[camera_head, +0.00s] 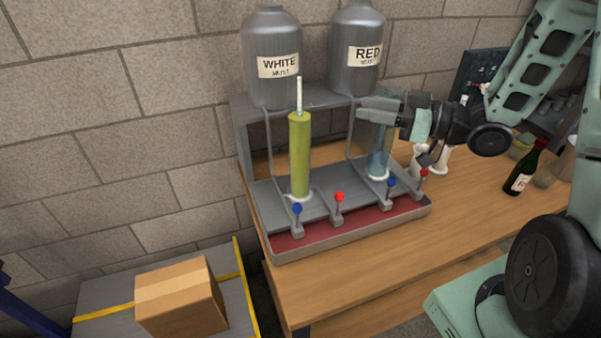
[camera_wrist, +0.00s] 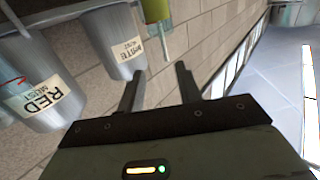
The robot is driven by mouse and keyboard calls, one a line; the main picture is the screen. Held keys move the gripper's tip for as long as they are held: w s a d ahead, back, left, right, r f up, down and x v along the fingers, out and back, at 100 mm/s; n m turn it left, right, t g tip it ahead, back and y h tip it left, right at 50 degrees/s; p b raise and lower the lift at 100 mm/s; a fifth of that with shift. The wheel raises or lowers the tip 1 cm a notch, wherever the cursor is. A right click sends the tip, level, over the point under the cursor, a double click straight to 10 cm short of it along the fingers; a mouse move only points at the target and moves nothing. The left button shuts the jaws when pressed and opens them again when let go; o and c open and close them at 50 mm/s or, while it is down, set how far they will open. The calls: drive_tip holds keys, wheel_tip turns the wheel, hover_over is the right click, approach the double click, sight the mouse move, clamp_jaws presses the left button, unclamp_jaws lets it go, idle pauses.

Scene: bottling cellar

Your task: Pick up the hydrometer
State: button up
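The hydrometer (camera_head: 299,93) shows as a thin white stem standing upright out of the top of a tall cylinder of yellow-green liquid (camera_head: 300,155); its lower part is hidden in the liquid. The cylinder also shows at the top of the wrist view (camera_wrist: 157,12). My gripper (camera_head: 362,108) is to the right of the stem, apart from it, pointing left towards it at about the height of the cylinder's top. In the wrist view its two fingers (camera_wrist: 160,78) are spread with nothing between them.
A second, bluish cylinder (camera_head: 378,158) stands just below my gripper. WHITE MUST (camera_head: 278,45) and RED MUST (camera_head: 359,32) tanks stand behind. Blue and red levers line the rack's front. A bottle (camera_head: 524,168) stands on the bench at right; a cardboard box (camera_head: 180,300) is lower left.

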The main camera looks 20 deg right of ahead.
drive_tip(key=p+x, duration=0.6)
drive_tip(key=x, duration=1.1)
drive_tip(key=shift+s+a+r+p, duration=0.2)
drive_tip(key=shift+r+p, duration=0.2)
drive_tip(key=shift+r, duration=0.1)
clamp_jaws()
